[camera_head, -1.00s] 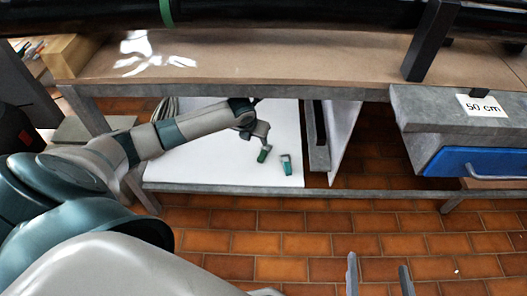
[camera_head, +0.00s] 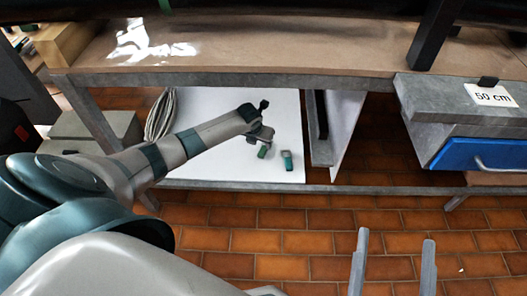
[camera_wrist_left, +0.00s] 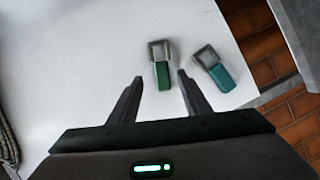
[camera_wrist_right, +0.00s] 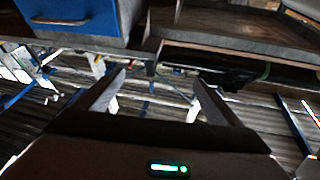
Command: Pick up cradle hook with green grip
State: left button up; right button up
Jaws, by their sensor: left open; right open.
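Two small hooks with grey square frames lie on a white board on the low shelf. One has a green grip (camera_wrist_left: 162,75) and lies left in the left wrist view; its grip also shows in the head view (camera_head: 263,152), partly hidden by my gripper. The other has a teal grip (camera_wrist_left: 222,77) and lies to its right, also seen in the head view (camera_head: 288,161). My left gripper (camera_wrist_left: 157,80) is open and empty, with the green-grip hook ahead between its fingers in the picture. My right gripper (camera_head: 394,245) is open and empty, over the tiled floor, away from the hooks.
The workbench top (camera_head: 270,55) overhangs the white board (camera_head: 210,165). A coiled cable (camera_head: 160,115) lies at the board's left. A grey upright (camera_head: 322,135) stands right of the hooks. A blue drawer (camera_head: 480,154) is at the right. Tiled floor lies in front.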

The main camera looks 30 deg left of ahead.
aim_at(263, 149)
pick_arm(q)
jog(key=shift+f, duration=0.1)
pick_arm(e)
jog(key=shift+s+r, duration=0.1)
jog(key=shift+r, duration=0.05)
pick_arm(q)
jog(key=shift+f, duration=0.1)
jog(key=shift+w+f+b, duration=0.2)
jog(key=shift+f+b, duration=0.1)
jog(key=shift+f, duration=0.15)
jog(key=b+x, duration=0.1)
jog(key=x, duration=0.2)
jog(key=shift+d+f, duration=0.15)
jog(key=shift+f, duration=0.1)
jog(key=shift+w+f+b, duration=0.15)
jog(key=shift+f+b, duration=0.1)
jog(key=shift+b, duration=0.05)
pick_arm(e)
notch_tip(263, 149, up, 6)
jog(key=s+d+t+y, duration=0.1)
jog(key=t, duration=0.3)
jog(key=shift+s+d, duration=0.3)
jog(key=shift+d, duration=0.05)
pick_arm(q)
grip_shut()
